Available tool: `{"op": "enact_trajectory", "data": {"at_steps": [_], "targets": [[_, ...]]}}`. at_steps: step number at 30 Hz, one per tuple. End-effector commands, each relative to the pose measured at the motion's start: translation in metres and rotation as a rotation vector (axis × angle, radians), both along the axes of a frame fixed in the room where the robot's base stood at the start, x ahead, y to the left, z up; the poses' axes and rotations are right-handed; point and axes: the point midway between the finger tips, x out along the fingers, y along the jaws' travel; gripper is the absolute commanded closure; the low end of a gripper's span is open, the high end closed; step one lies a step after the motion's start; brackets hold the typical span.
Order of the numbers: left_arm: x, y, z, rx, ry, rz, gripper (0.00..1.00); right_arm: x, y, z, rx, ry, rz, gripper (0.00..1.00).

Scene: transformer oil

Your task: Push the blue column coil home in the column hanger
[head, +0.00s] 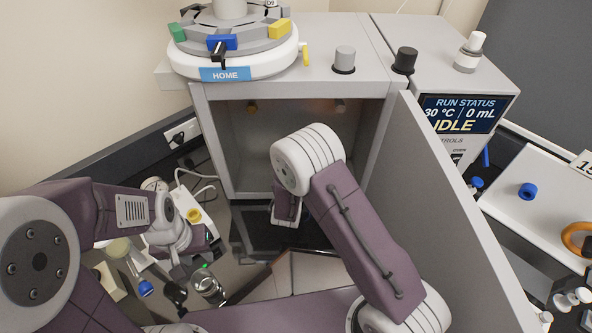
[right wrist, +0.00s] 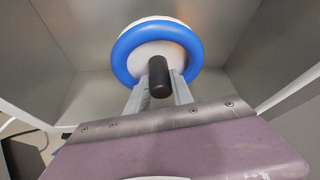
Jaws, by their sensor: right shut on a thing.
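The blue column coil (right wrist: 192,50) is a thick blue ring in front of a pale round disc, inside the grey chamber in the right wrist view. A black cylinder (right wrist: 158,72) shows between the fingers in front of the coil. The hanger itself is hard to make out. In the head view my right arm reaches into the open oven (head: 250,135) and hides the coil. My left gripper (head: 192,266) is low at the left, its jaw opening unclear.
The oven door (head: 430,200) stands open on the right. A round carousel marked HOME (head: 225,74) sits on top. A glass flask (head: 207,285) and small items crowd the left bench. A white tray (head: 535,215) with blue and orange rings lies at the right.

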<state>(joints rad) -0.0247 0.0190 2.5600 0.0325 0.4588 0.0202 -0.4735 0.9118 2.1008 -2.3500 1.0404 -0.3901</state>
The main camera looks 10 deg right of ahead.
Motion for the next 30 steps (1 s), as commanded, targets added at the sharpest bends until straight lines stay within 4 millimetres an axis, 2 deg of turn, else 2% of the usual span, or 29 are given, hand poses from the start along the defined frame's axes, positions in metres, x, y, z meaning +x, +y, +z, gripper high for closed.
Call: {"op": "enact_trajectory", "data": {"at_steps": [30], "targets": [[0.0, 0.0, -0.0097, 0.0, 0.0, 0.0, 0.64, 0.0001, 0.0, 0.0007, 0.0, -0.001, 0.0, 1.0]]}}
